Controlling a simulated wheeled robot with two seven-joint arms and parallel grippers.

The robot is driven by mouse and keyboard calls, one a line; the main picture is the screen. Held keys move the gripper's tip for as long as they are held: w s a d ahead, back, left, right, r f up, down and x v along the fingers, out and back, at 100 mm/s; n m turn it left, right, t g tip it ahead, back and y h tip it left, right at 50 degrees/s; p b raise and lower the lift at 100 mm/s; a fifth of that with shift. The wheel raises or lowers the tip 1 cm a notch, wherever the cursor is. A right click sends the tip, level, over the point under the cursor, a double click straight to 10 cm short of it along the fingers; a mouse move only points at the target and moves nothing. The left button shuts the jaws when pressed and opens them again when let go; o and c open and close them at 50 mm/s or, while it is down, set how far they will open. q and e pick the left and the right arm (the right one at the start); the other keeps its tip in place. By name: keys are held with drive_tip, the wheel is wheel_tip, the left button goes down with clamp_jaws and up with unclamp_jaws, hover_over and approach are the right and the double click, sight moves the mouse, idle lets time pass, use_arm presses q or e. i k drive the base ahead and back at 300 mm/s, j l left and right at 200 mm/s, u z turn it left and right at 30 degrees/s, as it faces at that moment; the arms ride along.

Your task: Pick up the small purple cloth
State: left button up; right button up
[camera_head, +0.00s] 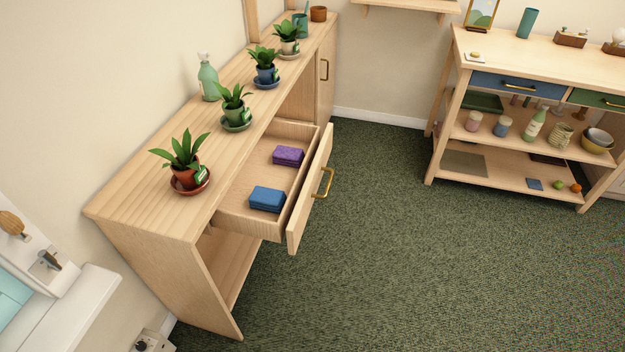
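A small folded purple cloth (288,156) lies in the open drawer (243,187) of the long wooden cabinet. A folded blue cloth (267,199) lies in the same drawer, nearer to me and apart from the purple one. The drawer is pulled out to the right, and its front panel with a brass handle (323,184) faces the open floor. Neither of my grippers shows in the head view.
Several potted plants, among them one in a terracotta pot (186,177), and a green spray bottle (208,80) stand on the cabinet top (150,205). A shelf unit (540,58) with bottles and bowls stands at right. The green carpet (400,260) between is clear.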

sight(290, 156)
drive_tip(key=u, duration=2.4)
drive_tip(key=z, duration=2.25)
drive_tip(key=i+l+u, duration=0.45)
drive_tip(key=i+l, duration=0.6)
